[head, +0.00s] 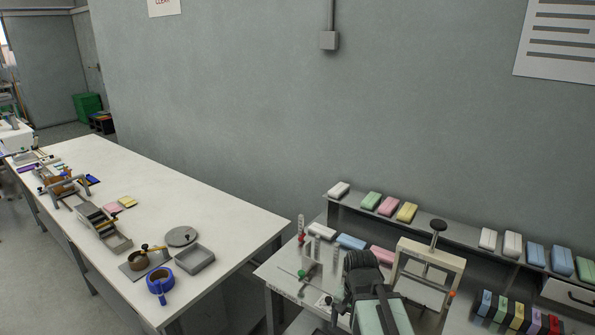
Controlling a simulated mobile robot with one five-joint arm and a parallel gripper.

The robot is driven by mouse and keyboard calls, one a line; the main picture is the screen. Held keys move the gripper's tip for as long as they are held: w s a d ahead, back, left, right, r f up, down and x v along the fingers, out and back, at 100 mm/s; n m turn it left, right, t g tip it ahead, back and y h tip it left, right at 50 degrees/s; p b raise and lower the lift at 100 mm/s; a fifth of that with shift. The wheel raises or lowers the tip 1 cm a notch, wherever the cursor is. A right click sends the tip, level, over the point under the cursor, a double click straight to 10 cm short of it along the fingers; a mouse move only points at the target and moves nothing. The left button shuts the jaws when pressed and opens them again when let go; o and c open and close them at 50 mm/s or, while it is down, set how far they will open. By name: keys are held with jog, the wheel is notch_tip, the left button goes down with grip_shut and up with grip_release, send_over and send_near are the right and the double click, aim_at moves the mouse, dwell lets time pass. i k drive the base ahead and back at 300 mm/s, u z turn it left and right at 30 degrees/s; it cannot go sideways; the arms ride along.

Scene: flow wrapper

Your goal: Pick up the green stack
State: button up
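A green stack (371,200) lies on the raised grey shelf at the back of the right bench, between a white stack (339,190) and a pink stack (389,206). Another green stack (585,269) is at the far right end of this shelf, partly cut by the picture edge. A dark part with a pale green panel, seemingly my arm, rises at the bottom middle, in front of the bench and apart from both green stacks. I cannot make out gripper fingers on it, nor whether it holds anything.
A yellow stack (407,212), white stacks (488,239) and blue stacks (536,255) share the shelf. A pale frame with a black knob (438,225) stands before it. A rack of coloured packs (517,313) is lower right. A long white table (190,195) with tools stands left.

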aim_at(369, 202)
jog(key=u, duration=0.7)
jog(key=i, duration=1.25)
jog(key=u, duration=0.7)
jog(key=i, duration=0.85)
jog(key=z, duration=0.3)
